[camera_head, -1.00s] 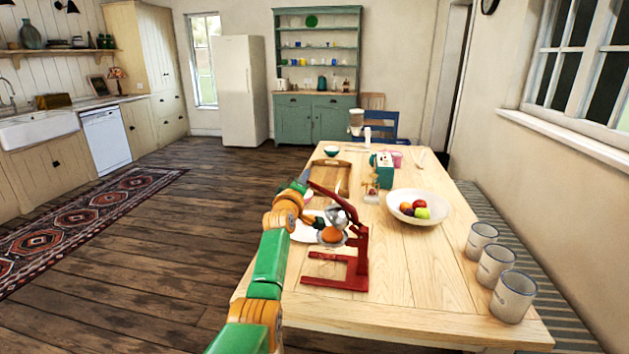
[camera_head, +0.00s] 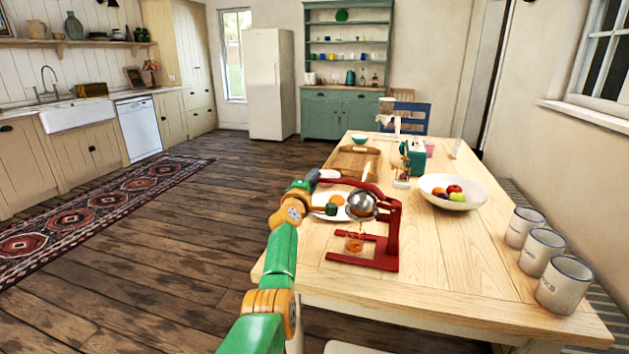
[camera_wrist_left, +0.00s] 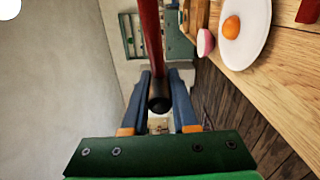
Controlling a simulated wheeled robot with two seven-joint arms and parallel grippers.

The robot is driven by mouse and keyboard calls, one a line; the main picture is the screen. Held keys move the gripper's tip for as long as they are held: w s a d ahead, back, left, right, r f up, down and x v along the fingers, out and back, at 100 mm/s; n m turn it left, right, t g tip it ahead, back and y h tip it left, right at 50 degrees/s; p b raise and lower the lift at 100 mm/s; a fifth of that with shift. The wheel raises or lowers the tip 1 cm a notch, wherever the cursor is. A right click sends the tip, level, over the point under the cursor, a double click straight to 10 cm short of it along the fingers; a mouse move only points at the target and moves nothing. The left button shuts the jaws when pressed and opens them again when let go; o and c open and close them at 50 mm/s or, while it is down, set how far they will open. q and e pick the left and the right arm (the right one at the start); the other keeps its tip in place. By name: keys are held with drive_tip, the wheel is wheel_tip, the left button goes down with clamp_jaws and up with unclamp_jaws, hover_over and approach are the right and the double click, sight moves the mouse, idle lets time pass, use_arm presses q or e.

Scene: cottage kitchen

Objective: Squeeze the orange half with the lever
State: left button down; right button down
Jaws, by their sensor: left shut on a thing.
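The red lever press (camera_head: 388,245) stands near the left edge of the wooden table. My left gripper (camera_head: 322,182) is shut on the end of its red lever (camera_head: 350,185). In the left wrist view, the fingers (camera_wrist_left: 160,92) close around the dark-tipped handle (camera_wrist_left: 159,103). The lever is low, and the metal squeezing cup (camera_head: 362,204) sits closed; any orange half inside is mostly hidden. A clear glass (camera_head: 355,242) with orange content is under it. Another orange piece (camera_wrist_left: 231,27) lies on the white plate (camera_wrist_left: 247,56). My right gripper is out of view.
A wooden tray (camera_head: 353,161) lies behind the press. A white fruit bowl (camera_head: 474,200) and several mugs (camera_head: 543,250) stand to the right. A teal box-shaped thing (camera_head: 416,158) stands farther back. The table between press and mugs is clear.

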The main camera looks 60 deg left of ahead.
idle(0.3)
use_arm(q)
drive_tip(key=c, duration=0.7)
unclamp_jaws()
drive_tip(key=shift+w+d, duration=0.1)
drive_tip(key=shift+w, duration=0.05)
drive_tip(key=shift+s+d+p, duration=0.2)
drive_tip(key=shift+p, duration=0.15)
drive_tip(key=shift+p+v, duration=0.9)
drive_tip(key=shift+v, duration=2.35)
drive_tip(key=shift+s, duration=0.1)
